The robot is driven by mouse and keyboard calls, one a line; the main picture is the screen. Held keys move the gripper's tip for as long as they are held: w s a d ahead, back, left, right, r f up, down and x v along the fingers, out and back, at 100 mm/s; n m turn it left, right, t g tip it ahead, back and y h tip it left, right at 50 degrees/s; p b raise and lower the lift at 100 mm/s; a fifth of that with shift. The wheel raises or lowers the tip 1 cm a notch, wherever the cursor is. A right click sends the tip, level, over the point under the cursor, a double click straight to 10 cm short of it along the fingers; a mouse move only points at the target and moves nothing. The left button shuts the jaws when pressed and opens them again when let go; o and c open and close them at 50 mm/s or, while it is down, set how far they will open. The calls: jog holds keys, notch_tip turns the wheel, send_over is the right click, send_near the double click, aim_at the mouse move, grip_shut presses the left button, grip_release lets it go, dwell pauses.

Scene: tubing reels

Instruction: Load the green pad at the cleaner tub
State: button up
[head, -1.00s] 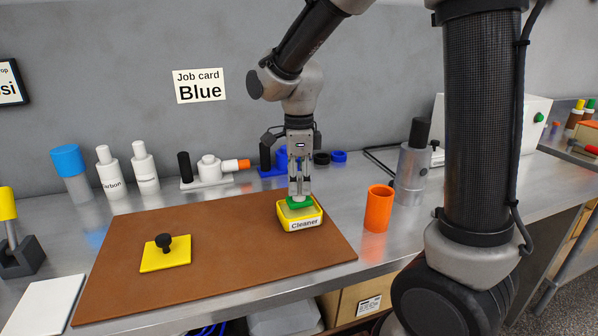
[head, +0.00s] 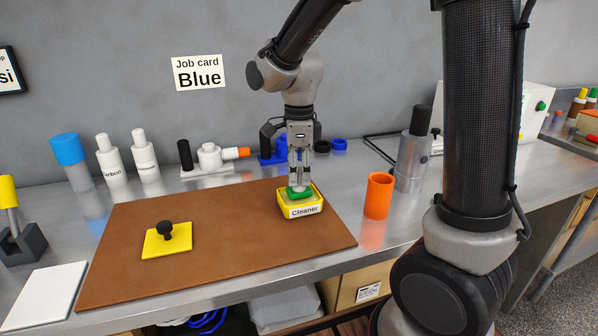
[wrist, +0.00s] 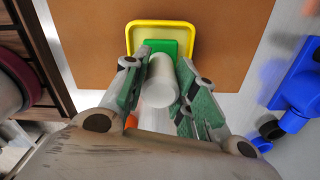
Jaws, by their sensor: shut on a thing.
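The yellow cleaner tub (head: 301,212), labelled "Cleaner", stands at the right back part of the brown mat; its rim also shows in the wrist view (wrist: 190,27). My gripper (head: 299,184) points straight down over it. Its fingers are shut on the white round handle (wrist: 160,82) of the green pad (head: 300,193). The pad is at the tub's opening, inside the rim outline in the wrist view (wrist: 158,45). I cannot tell how firmly its underside touches the tub's contents. A yellow pad with a black knob (head: 167,240) lies on the mat's left part.
The brown mat (head: 230,265) is otherwise clear. An orange cup (head: 378,196) stands right of the tub, with a grey cylinder (head: 412,160) behind it. Bottles (head: 110,165) and a white fixture (head: 209,160) line the back. A job card (head: 198,73) reads "Blue".

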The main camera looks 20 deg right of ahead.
jog(key=shift+f, duration=0.55)
dwell(1.1)
jog(key=shift+r, duration=0.1)
jog(key=shift+r, duration=3.45)
